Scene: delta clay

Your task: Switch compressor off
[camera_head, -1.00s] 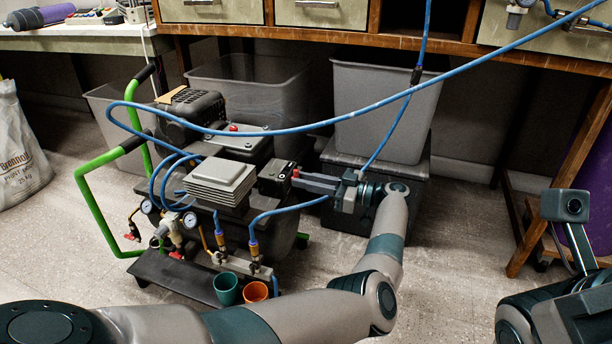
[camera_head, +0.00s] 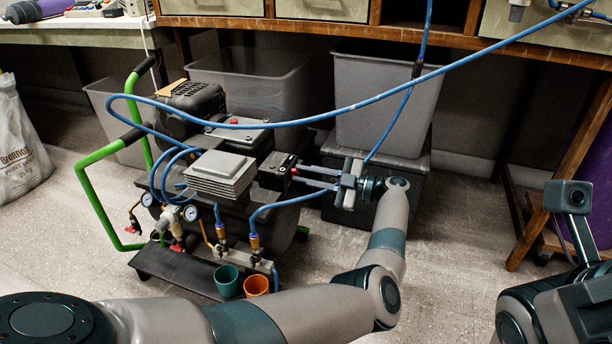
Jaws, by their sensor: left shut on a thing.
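The compressor (camera_head: 277,222) is a dark tank on a low frame with green handles, standing on the floor left of centre. A black switch box (camera_head: 272,171) with a small red mark sits at its right end. My left gripper (camera_head: 297,175) reaches it from the right, its two grey fingers pointing left. It is shut on the switch knob at the right face of the box; the knob itself is mostly hidden by the fingertips. My right arm shows at the lower right, but its gripper fingers are not in view.
Blue hoses (camera_head: 330,117) cross above the compressor and my left gripper. Grey bins (camera_head: 385,105) stand behind, under the workbench (camera_head: 440,43). A green cup (camera_head: 227,281) and an orange cup (camera_head: 257,284) are at the compressor's front.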

